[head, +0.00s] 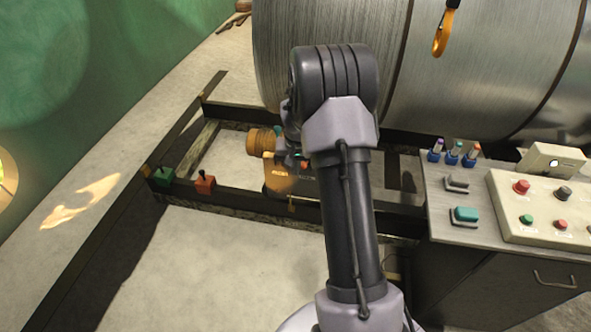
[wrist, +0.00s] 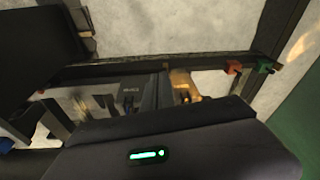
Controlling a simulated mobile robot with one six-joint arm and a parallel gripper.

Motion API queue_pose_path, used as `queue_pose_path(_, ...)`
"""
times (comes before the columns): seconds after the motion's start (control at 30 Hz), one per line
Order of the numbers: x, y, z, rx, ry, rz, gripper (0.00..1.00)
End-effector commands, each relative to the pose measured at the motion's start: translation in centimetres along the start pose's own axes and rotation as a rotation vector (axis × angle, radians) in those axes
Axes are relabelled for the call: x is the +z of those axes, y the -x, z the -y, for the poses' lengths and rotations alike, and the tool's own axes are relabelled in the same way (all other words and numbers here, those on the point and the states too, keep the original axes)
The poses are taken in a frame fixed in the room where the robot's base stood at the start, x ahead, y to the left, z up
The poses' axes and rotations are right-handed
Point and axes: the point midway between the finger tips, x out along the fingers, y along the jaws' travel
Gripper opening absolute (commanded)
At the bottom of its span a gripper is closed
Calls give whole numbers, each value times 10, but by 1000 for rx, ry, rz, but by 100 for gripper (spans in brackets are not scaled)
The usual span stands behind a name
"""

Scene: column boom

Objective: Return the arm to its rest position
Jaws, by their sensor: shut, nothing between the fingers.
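My arm reaches forward in the middle of the head view, over a dark metal frame (head: 250,202), and bends at a dark ribbed joint. My gripper is mostly hidden behind the arm there. In the wrist view my gripper (wrist: 157,90) points toward the frame, its dark fingers close together with nothing seen between them. A dark housing with a green light fills the bottom of that view. A brown ribbed cylinder (head: 262,142) and an orange-yellow labelled part (head: 279,178) show beside the arm's far end, low at the frame.
A control desk (head: 455,215) with buttons is at the right. Green (head: 163,176) and red (head: 205,184) blocks sit on the frame.

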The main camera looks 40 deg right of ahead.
Motion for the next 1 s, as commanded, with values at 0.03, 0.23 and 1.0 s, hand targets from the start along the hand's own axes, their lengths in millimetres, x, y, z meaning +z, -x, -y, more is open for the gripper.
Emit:
queue_pose_path(0.03, 0, 0, 0, 0, 0, 0, 0)
queue_pose_path(0.23, 0, 6, 3, -3, 3, -4, 0)
queue_pose_path(1.0, 337, 300, 90, -393, 244, -164, 0)
